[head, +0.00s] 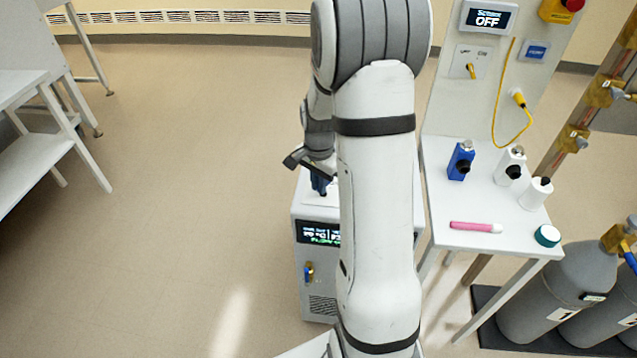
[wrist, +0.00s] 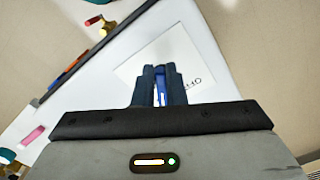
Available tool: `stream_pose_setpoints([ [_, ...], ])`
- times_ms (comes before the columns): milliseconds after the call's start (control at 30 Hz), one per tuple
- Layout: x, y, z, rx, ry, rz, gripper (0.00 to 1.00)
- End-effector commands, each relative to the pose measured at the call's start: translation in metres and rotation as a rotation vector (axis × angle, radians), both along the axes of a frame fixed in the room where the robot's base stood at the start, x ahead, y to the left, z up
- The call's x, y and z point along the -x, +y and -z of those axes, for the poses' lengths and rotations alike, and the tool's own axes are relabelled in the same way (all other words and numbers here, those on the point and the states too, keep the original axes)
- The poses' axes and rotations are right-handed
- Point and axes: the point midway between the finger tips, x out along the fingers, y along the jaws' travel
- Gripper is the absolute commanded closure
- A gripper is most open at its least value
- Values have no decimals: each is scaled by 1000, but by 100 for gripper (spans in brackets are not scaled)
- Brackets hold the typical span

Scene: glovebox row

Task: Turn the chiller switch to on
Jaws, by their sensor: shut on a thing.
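The chiller (head: 318,272) is a white box on the floor, partly behind my arm. Its dark display (head: 318,233) shows white figures and a green line that seems to begin with "FLOW"; the rest is hidden. The chiller switch is a blue handle on its top; in the wrist view a strip of the switch (wrist: 160,92) shows between my fingers. My gripper (wrist: 158,72) is shut on the switch, over a white label plate (wrist: 140,66) whose lettering is mostly covered. In the head view my gripper (head: 319,184) is at the chiller's top, half hidden by my arm.
Right of the chiller stands a white table (head: 470,215) with a blue bottle (head: 460,160), white bottles and a pink marker (head: 475,227). Grey gas cylinders (head: 545,295) stand further right. A white bench (head: 35,150) is at the left; the floor between is clear.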

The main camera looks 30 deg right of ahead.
Motion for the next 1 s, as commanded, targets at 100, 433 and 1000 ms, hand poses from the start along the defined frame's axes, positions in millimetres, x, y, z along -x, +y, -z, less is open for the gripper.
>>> stream_pose_setpoints([
  [100, -1, 0, -1, -1, -4, 1, 100],
  [433, -1, 0, 0, 0, -2, 0, 67],
  [1000, -2, 0, -51, 2, -6, 0, 67],
])
